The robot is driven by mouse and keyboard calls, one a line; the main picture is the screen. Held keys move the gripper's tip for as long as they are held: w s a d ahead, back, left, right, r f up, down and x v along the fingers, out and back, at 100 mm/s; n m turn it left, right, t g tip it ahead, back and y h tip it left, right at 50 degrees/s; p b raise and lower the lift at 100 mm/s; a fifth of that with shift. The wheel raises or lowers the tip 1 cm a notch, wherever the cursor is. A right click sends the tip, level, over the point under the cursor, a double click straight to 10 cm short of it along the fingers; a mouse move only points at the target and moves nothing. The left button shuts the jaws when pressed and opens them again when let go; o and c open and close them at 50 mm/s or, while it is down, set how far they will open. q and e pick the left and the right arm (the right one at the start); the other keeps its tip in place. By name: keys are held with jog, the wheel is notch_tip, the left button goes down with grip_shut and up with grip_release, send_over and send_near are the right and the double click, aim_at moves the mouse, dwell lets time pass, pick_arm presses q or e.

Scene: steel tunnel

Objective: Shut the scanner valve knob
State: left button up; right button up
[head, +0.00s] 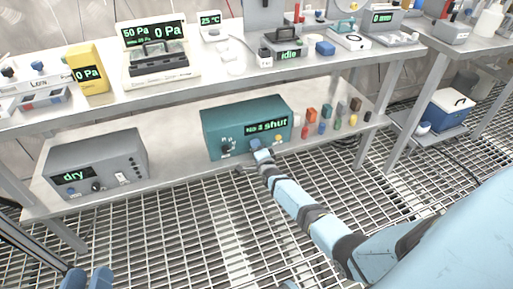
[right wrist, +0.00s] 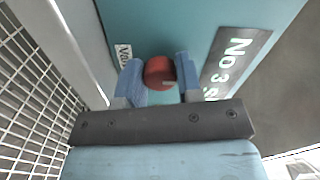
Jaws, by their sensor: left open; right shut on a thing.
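The scanner is a teal box (head: 222,118) on the lower shelf, with a lit green display (head: 267,126) that appears to read "No 3 shut". Its red valve knob (right wrist: 159,72) shows in the right wrist view, beside a small label (right wrist: 123,54). My right gripper (head: 258,152) is at the box's front face, its two blue fingers (right wrist: 158,76) on either side of the knob and shut on it. In the head view the gripper hides the knob. My left gripper (head: 88,278) is at the lower left, empty, its fingers apart, far from the scanner.
A grey box (head: 105,158) reading "dry" stands left on the same shelf. Several small coloured blocks and cylinders (head: 322,127) stand right of the scanner. The upper bench edge (head: 220,86) runs above. The grated floor (head: 190,225) in front is clear.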

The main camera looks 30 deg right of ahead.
jog(key=o, duration=0.9)
pick_arm(q)
jog(key=shift+r, duration=0.1)
pick_arm(e)
jog(key=shift+s+a, duration=0.1)
jog(key=shift+s, duration=0.3)
pick_arm(q)
notch_tip(320, 180, up, 7)
jog(key=t+p, duration=0.2)
jog(key=p, duration=0.3)
jog(key=shift+s+a+f+n+t, duration=0.2)
jog(key=shift+a+n+t, duration=0.1)
jog(key=shift+a+t, duration=0.1)
pick_arm(e)
jog(key=shift+v, duration=6.55)
jog(key=shift+f, duration=0.15)
